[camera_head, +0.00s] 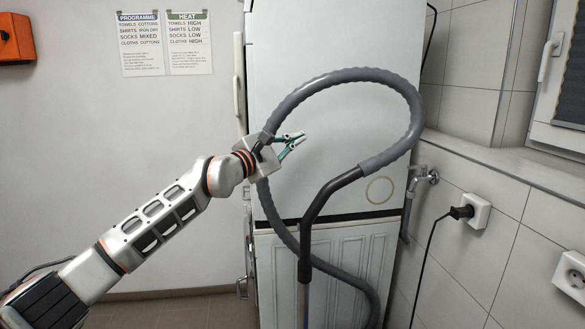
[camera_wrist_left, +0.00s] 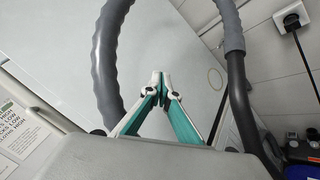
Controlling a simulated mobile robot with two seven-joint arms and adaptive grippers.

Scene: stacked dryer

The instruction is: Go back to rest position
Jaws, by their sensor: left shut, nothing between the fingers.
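My left gripper (camera_head: 299,141) is in front of the stacked dryer (camera_head: 340,185), with its arm reaching in from the left. Its teal and white fingers also show in the left wrist view (camera_wrist_left: 161,82), shut with nothing between them. A grey ribbed vacuum hose (camera_head: 350,75) loops up around and past the gripper in the head view. In the left wrist view the hose (camera_wrist_left: 104,60) passes just left of the fingers; I cannot tell whether it touches the gripper. My right gripper is in neither view.
A dark vacuum tube (camera_head: 310,215) stands upright in front of the machines. A tap (camera_head: 428,175) and a socket with a plug (camera_head: 468,212) are on the right wall. Two posters (camera_head: 163,43) hang on the left wall. An orange box (camera_head: 14,38) is at the far left.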

